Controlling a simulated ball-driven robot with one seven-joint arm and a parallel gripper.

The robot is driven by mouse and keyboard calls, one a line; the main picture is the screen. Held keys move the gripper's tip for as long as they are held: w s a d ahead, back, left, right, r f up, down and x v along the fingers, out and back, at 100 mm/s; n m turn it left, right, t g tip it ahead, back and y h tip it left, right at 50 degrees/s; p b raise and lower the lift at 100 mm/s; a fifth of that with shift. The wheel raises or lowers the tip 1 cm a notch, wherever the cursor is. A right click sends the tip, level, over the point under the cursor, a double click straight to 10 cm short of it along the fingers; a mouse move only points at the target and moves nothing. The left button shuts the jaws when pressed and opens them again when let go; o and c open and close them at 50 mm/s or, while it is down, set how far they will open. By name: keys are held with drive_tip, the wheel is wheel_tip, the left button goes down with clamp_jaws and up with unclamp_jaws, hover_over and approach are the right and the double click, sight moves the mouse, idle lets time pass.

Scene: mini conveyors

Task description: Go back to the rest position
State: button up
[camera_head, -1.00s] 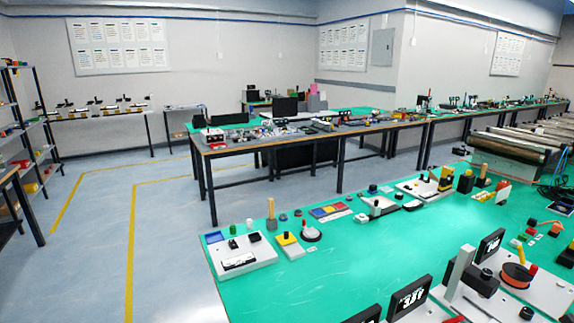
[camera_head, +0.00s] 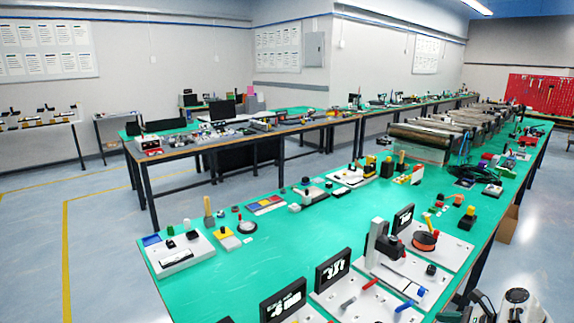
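No gripper fingers show in the head view. A grey and black mechanical piece at the bottom right edge may be part of my arm, but it is cut off and I cannot be sure. The green-topped table (camera_head: 240,270) fills the foreground. Mini conveyors (camera_head: 432,138) with dark rollers stand in a row toward its far right part. Whether my gripper holds anything is hidden.
White fixture boards (camera_head: 395,275) with black displays (camera_head: 333,270) line the table's near edge. A second long workbench (camera_head: 250,133) stands behind. Open blue-grey floor with yellow lines (camera_head: 66,250) lies to the left. A red tool panel (camera_head: 540,95) hangs at the far right.

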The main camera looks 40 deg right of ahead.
drive_tip(key=s+a+f+n+g, duration=0.2)
drive_tip(key=a+f+n+g, duration=0.15)
drive_tip(key=a+n, duration=0.6)
drive_tip(key=s+a+f+n+g, duration=0.1)
drive_tip(key=a+f+n+g, duration=0.25)
drive_tip(key=a+n, duration=0.6)
drive_tip(key=s+a+r+n+g, duration=0.1)
drive_tip(key=s+a+n, duration=0.2)
drive_tip(key=a, duration=0.3)
drive_tip(key=s+a+r+n+h, duration=0.1)
drive_tip(key=s+a+r+n, duration=0.1)
drive_tip(key=a+n, duration=0.3)
drive_tip(key=s+a+r+n+g, duration=0.1)
drive_tip(key=s+a+n, duration=0.2)
drive_tip(key=a+n, duration=0.2)
drive_tip(key=a, duration=0.3)
drive_tip(key=shift+s+r+g+h, duration=0.25)
drive_tip(key=shift+s+g+h, duration=0.05)
drive_tip(key=shift+s+h, duration=0.1)
